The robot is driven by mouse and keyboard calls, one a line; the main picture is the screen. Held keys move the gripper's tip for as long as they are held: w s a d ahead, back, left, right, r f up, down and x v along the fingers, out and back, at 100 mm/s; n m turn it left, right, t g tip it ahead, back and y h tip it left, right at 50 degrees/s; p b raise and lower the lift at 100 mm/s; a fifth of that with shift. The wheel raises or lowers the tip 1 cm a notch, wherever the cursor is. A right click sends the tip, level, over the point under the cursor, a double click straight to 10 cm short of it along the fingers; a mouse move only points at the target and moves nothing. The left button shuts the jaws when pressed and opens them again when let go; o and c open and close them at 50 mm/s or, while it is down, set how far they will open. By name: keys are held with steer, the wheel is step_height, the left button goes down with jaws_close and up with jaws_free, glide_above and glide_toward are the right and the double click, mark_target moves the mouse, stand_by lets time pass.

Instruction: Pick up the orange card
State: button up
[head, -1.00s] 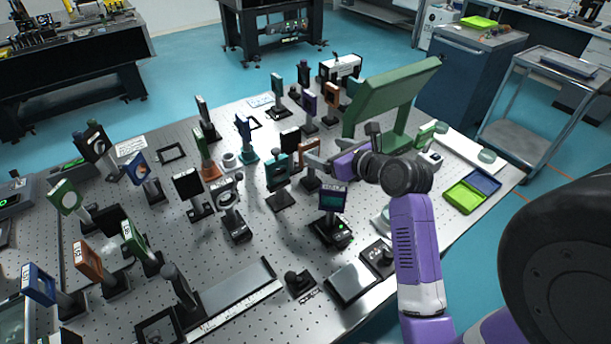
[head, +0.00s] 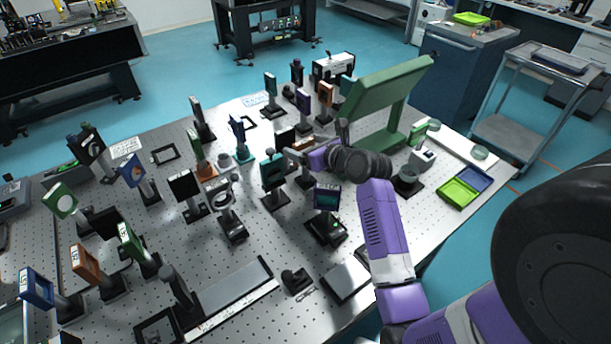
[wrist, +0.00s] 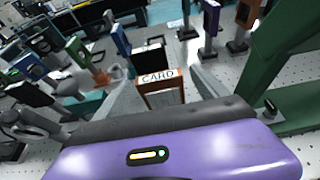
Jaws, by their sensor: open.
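The orange card (wrist: 162,86) stands upright in the wrist view, an orange-brown frame with a white strip on top reading "CARD". My gripper (wrist: 158,80) is open, with one grey finger to the left of the card and one to the right. The card appears between the fingers, apart from both; I cannot tell exactly how deep it sits. In the head view my gripper (head: 298,156) is over the middle of the optical table (head: 262,242), and the card is mostly hidden by the gripper and nearby mounts.
A teal mount (head: 273,172) and a black-faced mount (head: 327,198) stand close to my gripper. A large green slanted stand (head: 388,88) rises behind and right of it; its side also fills the right of the wrist view (wrist: 284,50). Another orange mount (head: 85,263) is front left.

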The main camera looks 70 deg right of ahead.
jaws_close()
steer(key=shift+r, duration=0.1)
steer(key=shift+r, duration=0.15)
